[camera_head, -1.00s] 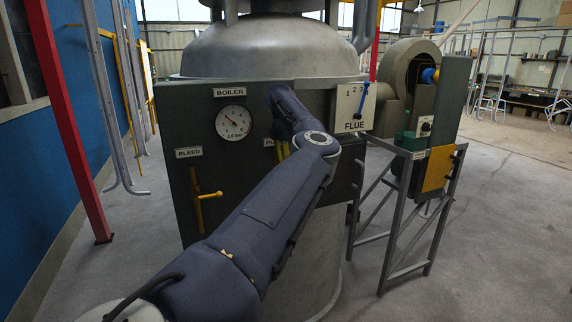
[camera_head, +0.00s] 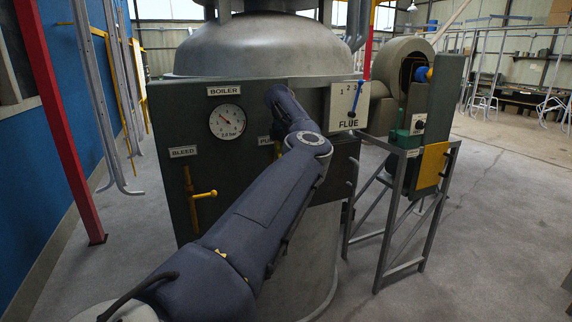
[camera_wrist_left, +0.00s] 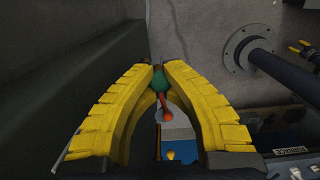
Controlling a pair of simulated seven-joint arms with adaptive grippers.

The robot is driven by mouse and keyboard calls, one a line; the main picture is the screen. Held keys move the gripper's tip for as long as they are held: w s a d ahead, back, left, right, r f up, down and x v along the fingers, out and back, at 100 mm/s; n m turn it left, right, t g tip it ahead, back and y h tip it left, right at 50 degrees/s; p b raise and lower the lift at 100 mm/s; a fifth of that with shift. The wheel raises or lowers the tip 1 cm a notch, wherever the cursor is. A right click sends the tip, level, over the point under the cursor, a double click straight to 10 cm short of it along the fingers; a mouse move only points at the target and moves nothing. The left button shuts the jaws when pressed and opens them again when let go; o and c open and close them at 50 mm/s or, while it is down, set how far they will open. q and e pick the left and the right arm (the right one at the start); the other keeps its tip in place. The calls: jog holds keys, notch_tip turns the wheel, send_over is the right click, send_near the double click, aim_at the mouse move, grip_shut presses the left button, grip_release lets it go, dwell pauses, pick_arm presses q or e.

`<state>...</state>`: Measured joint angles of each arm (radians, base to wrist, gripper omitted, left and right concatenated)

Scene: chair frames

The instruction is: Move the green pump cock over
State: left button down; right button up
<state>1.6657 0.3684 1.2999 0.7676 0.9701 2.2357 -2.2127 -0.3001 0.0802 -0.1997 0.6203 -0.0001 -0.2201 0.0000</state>
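In the left wrist view, my left gripper (camera_wrist_left: 160,70) has two yellow padded fingers closed together at the tips. A small green piece, the pump cock (camera_wrist_left: 159,82), sits between them and touches both. An orange-red stem (camera_wrist_left: 165,108) with a rounded end shows just below the green piece. In the head view, my left arm reaches from the lower left to the boiler's front panel (camera_head: 169,220). My forearm hides the gripper, the cock and part of a label that starts "PU" (camera_head: 264,140). My right gripper is in neither view.
The panel bears a pressure gauge (camera_head: 227,121) and a yellow bleed handle (camera_head: 204,194). A flue plate (camera_head: 341,104) with a blue lever (camera_head: 354,100) and a metal stand (camera_head: 384,250) are to the right. A red post (camera_head: 60,130) stands at left. Floor is open at far right.

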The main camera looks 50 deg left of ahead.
pick_arm(q)
jog(key=shift+w+d+f, duration=0.1)
jog(key=shift+w, duration=0.05)
jog(key=shift+w+d+f, duration=0.2)
jog(key=shift+w+f, duration=0.45)
jog(key=shift+w+d+f, duration=0.1)
jog(key=shift+w+f, duration=0.15)
jog(key=shift+f, duration=0.25)
jog(key=shift+w+d+f, duration=0.1)
jog(key=shift+w+f, duration=0.15)
jog(key=shift+f, duration=0.25)
